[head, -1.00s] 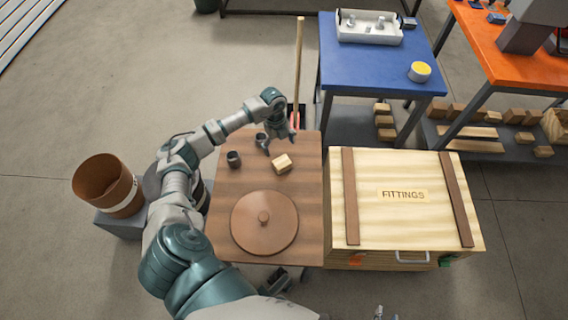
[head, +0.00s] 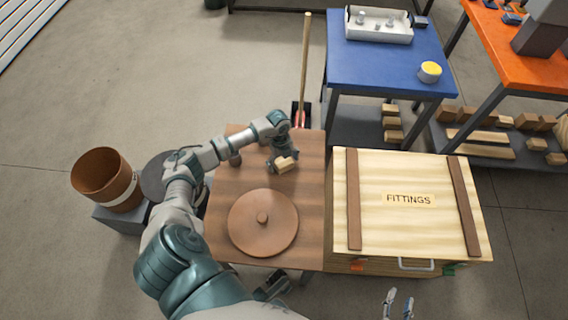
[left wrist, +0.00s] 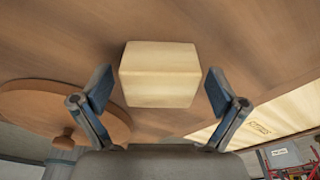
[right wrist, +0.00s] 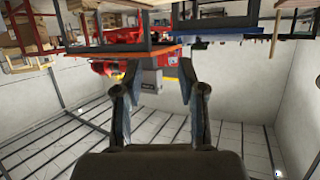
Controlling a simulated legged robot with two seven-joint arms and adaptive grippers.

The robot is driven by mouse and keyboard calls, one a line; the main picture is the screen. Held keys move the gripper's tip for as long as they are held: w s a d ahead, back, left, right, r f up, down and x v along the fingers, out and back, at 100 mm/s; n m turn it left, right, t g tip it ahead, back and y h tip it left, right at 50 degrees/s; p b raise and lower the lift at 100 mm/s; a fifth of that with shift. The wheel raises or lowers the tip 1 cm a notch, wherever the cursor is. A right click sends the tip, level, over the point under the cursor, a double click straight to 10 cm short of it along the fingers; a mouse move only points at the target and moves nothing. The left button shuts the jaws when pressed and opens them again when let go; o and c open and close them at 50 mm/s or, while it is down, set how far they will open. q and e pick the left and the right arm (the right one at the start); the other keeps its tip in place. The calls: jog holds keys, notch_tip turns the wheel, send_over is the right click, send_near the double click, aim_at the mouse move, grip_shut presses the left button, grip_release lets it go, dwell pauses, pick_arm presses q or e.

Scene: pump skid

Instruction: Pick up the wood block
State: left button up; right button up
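The pale wood block (head: 285,166) rests on the brown wooden table (head: 227,187). My left gripper (head: 284,160) is down at the block, partly covering it in the head view. In the left wrist view the wood block (left wrist: 160,74) sits between the two open fingers of my left gripper (left wrist: 159,92), with a gap on each side. My right gripper (head: 397,305) is at the bottom edge of the head view, away from the table. In the right wrist view my right gripper (right wrist: 158,85) is open and empty, facing the room.
A round brown lid (head: 263,223) with a knob lies nearer on the table. A fittings crate (head: 405,235) adjoins the table's right side. A brown bucket (head: 105,180) stands to the left.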

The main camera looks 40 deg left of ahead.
aim_at(283, 160)
pick_arm(q)
jog(key=c, duration=1.1)
jog(key=shift+c, duration=0.2)
jog(key=shift+r, duration=0.25)
notch_tip(283, 160, up, 9)
jog(key=p, duration=0.2)
jog(key=shift+p, duration=0.3)
jog(key=shift+r, duration=0.25)
pick_arm(e)
jog(key=s+d+f+g+h, duration=0.1)
jog(key=s+d+f+g, duration=0.1)
jog(key=s+f+g, duration=0.3)
jog(key=shift+s+d+g, duration=0.3)
jog(key=shift+s, duration=0.35)
jog(key=shift+f, duration=0.1)
